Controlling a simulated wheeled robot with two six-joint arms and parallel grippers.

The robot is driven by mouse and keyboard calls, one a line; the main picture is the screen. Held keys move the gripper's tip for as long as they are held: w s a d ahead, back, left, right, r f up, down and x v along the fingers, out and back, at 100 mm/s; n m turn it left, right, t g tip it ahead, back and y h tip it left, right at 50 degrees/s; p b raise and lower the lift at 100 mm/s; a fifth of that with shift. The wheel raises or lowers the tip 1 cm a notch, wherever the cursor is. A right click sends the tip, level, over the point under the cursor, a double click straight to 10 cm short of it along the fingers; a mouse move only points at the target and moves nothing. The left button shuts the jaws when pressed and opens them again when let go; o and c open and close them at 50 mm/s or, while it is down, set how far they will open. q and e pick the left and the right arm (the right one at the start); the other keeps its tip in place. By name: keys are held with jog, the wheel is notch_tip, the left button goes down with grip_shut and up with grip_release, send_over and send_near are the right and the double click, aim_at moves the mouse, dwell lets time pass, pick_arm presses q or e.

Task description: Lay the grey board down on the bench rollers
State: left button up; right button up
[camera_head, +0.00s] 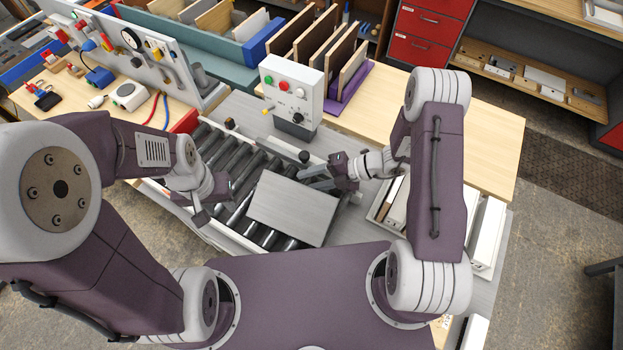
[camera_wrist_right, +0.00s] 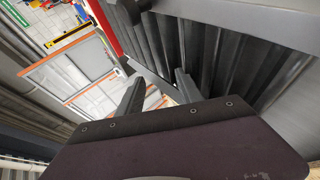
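The grey board (camera_head: 292,207) is a flat rectangular plate over the right part of the bench rollers (camera_head: 240,163) in the head view. It looks level and appears to lie on them; its far edge is partly beside my right gripper. My right gripper (camera_head: 316,178) is just beyond the board's far right corner. In the right wrist view its two fingers (camera_wrist_right: 158,92) stand apart with nothing between them. My left gripper (camera_head: 216,198) is left of the board, over the rollers, its fingers spread and apart from the board.
A white control box (camera_head: 292,92) with coloured buttons stands behind the rollers. Upright boards stand in a purple rack (camera_head: 348,88) behind it. A tray with pale strips (camera_head: 392,205) lies to the right. A tool panel (camera_head: 130,45) stands at the back left.

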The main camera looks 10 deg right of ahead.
jog(key=h+p, duration=0.2)
jog(key=p, duration=0.1)
jog(key=h+p, duration=0.2)
jog(key=g+h+p, duration=0.1)
jog(key=p, duration=0.2)
jog(key=shift+s+d+r+h+p, duration=0.1)
jog(key=shift+d+r+h+p, duration=0.2)
jog(key=shift+r+h+p, duration=0.1)
